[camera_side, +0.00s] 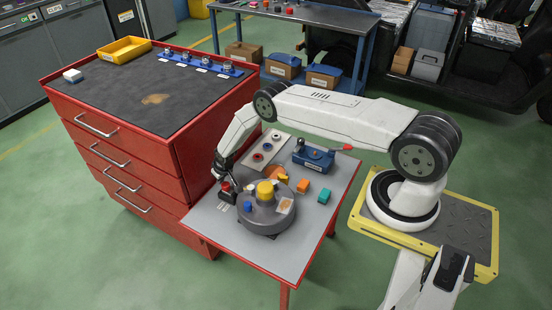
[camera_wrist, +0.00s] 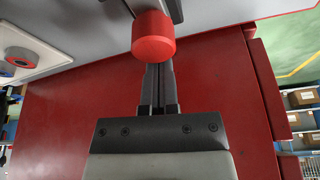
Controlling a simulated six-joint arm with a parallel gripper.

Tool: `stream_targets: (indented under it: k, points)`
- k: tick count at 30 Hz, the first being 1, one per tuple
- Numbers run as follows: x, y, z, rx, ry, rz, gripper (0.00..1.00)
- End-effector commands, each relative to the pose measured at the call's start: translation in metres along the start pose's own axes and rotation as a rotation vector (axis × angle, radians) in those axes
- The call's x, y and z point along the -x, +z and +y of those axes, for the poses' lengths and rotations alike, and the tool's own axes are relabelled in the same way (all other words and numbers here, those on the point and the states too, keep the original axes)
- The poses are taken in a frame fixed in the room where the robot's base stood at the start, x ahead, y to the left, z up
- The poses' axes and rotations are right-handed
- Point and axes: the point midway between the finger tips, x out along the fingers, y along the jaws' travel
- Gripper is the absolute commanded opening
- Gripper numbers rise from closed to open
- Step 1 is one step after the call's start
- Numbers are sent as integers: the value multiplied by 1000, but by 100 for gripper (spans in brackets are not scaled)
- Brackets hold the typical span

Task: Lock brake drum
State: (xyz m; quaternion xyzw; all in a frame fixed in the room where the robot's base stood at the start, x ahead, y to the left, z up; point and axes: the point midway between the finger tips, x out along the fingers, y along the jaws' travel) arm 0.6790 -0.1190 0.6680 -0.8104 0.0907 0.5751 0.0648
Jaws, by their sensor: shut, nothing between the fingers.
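The grey brake drum (camera_side: 268,219) lies on the small red-framed table, with a yellow hub (camera_side: 265,190) on top. A blue knob (camera_side: 248,206) and a pale label (camera_side: 285,205) are on it. A red cylindrical knob (camera_wrist: 153,38) stands at the drum's left side; it also shows in the side view (camera_side: 225,186). My gripper (camera_side: 228,192) is at this red knob, pointing down. In the wrist view my shut fingers (camera_wrist: 157,68) end right at the knob, which partly hides their tips. I cannot tell whether they touch it. Nothing is held between them.
A pale plate with rings (camera_side: 251,163) and a blue fixture (camera_side: 313,155) with a red-ended lever stand behind the drum. A red drawer cabinet (camera_side: 125,165) borders the left. The table's front is clear.

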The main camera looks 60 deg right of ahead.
Motion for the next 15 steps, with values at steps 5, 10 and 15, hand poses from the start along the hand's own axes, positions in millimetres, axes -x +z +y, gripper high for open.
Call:
stream_targets:
  k: [5, 10, 15]
  points:
    - [0, 0, 0, 0, 0, 0, 0]
    - [2, 7, 2, -1, 0, -1, 0]
    - [6, 18, 5, -1, 1, -2, 0]
